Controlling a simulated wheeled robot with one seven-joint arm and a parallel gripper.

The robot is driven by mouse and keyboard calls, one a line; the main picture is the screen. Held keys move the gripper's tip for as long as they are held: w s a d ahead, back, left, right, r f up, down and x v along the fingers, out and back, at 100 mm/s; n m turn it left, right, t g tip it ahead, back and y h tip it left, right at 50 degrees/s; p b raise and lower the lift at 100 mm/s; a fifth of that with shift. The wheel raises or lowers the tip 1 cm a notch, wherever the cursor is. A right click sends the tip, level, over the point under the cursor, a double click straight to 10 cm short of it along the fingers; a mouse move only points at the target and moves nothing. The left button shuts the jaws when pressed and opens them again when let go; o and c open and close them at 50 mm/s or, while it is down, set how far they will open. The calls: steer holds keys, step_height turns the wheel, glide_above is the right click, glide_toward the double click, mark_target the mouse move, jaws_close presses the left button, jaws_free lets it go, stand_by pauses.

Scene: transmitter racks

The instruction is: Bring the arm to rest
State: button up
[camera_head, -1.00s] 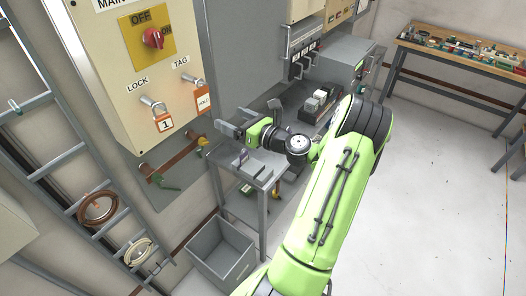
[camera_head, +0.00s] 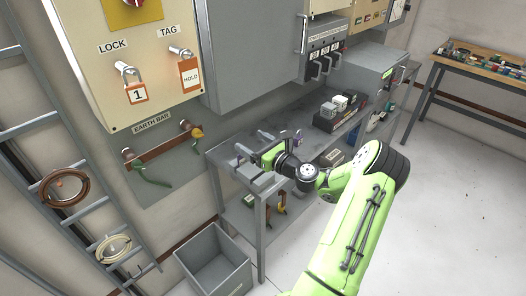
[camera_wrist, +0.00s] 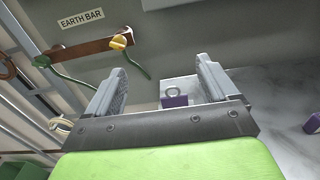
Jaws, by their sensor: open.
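My arm (camera_head: 352,230) is green and reaches from the bottom of the head view up toward the grey bench. My gripper (camera_head: 252,142) is at the arm's end, above the left end of the bench. In the wrist view my gripper (camera_wrist: 160,78) has its two grey fingers spread wide, with nothing held between them.
The grey bench (camera_head: 232,163) stands against the wall under grey cabinets. The lock panel (camera_head: 150,70) and earth bar (camera_head: 160,150) are at left, beside a ladder (camera_head: 85,210). A grey bin (camera_head: 213,262) is on the floor. Clear floor lies at right.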

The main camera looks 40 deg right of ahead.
steer(key=shift+w+f, duration=0.1)
steer(key=shift+f, duration=0.15)
steer(key=s+a+r+n+g+y+p, duration=0.1)
steer(key=a+r+n+g, duration=0.15)
steer(key=a+n, duration=0.5)
steer(key=s+a+r+n+g+y+p, duration=0.15)
steer(key=a+n+g, duration=0.25)
steer(key=a+n, duration=0.4)
steer(key=a+r+n+g+y, duration=0.1)
steer(key=a+r+n+g, duration=0.1)
steer(key=a+n+g, duration=0.5)
steer(key=s+a+r+n+h+p, duration=0.1)
steer(key=s+a+r+n, duration=0.1)
steer(key=s, duration=0.6)
steer(key=s+a+r+n+h+p, duration=0.1)
steer(key=s+a+r+n, duration=0.2)
steer(key=s+n, duration=0.4)
steer(key=s+a+r+n+t+h+p, duration=0.1)
steer(key=s+r+n, duration=0.3)
steer(key=s, duration=0.5)
steer(key=shift+s+a+r+h, duration=0.2)
steer(key=shift+s+a+h, duration=0.1)
steer(key=shift+a+h, duration=0.3)
